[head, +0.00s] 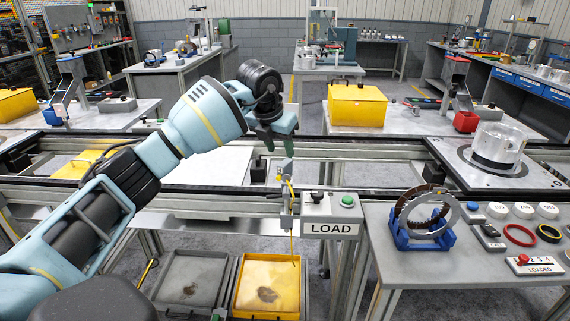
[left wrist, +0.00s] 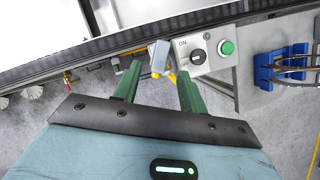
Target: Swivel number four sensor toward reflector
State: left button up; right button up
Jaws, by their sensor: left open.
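A small grey sensor (head: 288,172) stands on a bracket at the conveyor's near rail, just left of the LOAD box, with a yellow cable below it. In the left wrist view the sensor (left wrist: 160,56) shows between my green fingertips, with a gap to either side. No number on it is readable. My left gripper (head: 274,143) is open, pointing down above the sensor; it also shows in the left wrist view (left wrist: 157,78). I cannot make out a reflector for certain; a small dark block (head: 258,171) sits across the track. My right gripper is not in view.
The LOAD control box (head: 332,211), with a black knob and green button, stands close right of the sensor. A conveyor rail (head: 220,190) runs across. A blue stand (head: 424,235) with rings is on the right bench. Yellow and grey trays (head: 268,288) lie below.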

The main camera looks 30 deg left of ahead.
aim_at(285, 162)
pick_arm(q)
jog(key=x, duration=0.7)
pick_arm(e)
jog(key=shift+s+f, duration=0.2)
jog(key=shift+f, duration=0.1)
